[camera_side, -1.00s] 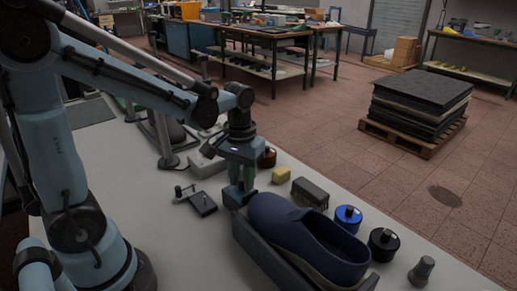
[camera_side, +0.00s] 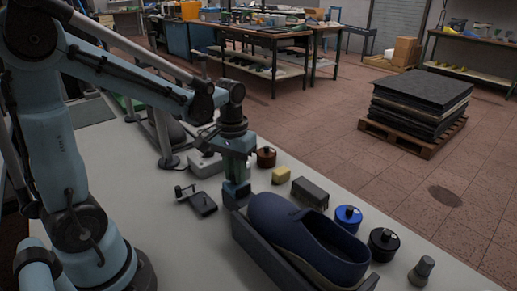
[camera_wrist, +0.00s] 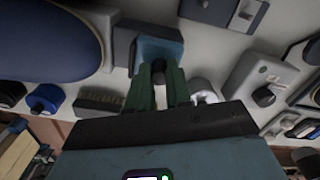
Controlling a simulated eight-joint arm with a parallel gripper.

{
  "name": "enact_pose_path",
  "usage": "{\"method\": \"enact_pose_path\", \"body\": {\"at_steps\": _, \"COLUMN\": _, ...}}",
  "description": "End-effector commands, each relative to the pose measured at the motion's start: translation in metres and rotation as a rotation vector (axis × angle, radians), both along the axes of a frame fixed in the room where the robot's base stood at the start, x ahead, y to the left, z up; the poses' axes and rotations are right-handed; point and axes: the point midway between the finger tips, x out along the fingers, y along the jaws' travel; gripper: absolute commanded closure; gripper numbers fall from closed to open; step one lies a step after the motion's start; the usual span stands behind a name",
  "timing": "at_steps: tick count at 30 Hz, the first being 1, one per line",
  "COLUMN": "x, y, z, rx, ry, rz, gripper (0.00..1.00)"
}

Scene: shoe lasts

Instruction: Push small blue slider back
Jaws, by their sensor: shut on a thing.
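The small blue slider (camera_side: 235,198) is a blue block at the end of the dark rail (camera_side: 275,262), just behind the heel of a navy shoe (camera_side: 300,238). The exact contact is partly hidden by the fingers.
To the right of the shoe stand a dark brush (camera_side: 310,193), a blue jar (camera_side: 348,217), a black jar (camera_side: 383,244) and a grey knob (camera_side: 421,271). A yellow block (camera_side: 281,175) and a brown jar (camera_side: 266,157) are behind. A small dark clamp (camera_side: 202,203) lies left. The front-left table is clear.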

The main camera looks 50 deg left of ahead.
Motion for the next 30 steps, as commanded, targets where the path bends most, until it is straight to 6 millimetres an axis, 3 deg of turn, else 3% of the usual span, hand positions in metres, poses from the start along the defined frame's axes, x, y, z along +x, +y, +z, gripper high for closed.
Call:
{"method": "enact_pose_path", "body": {"at_steps": 2, "x": 0.0, "y": 0.006, "z": 0.0, "rx": 0.016, "ry": 0.0, "rz": 0.008, "gripper": 1.0}}
{"method": "enact_pose_path", "body": {"at_steps": 3, "x": 0.0, "y": 0.006, "z": 0.0, "rx": 0.016, "ry": -0.001, "rz": 0.008, "gripper": 0.76}}
{"method": "enact_pose_path", "body": {"at_steps": 5, "x": 0.0, "y": 0.006, "z": 0.0, "rx": 0.016, "ry": -0.001, "rz": 0.009, "gripper": 0.7}}
{"method": "enact_pose_path", "body": {"at_steps": 17, "x": 0.0, "y": 0.004, "z": 0.01, "rx": 0.011, "ry": -0.001, "rz": 0.006, "gripper": 0.7}}
{"method": "enact_pose_path", "body": {"at_steps": 30, "x": 0.0, "y": 0.004, "z": 0.074, "rx": 0.012, "ry": -0.001, "rz": 0.007, "gripper": 0.7}}
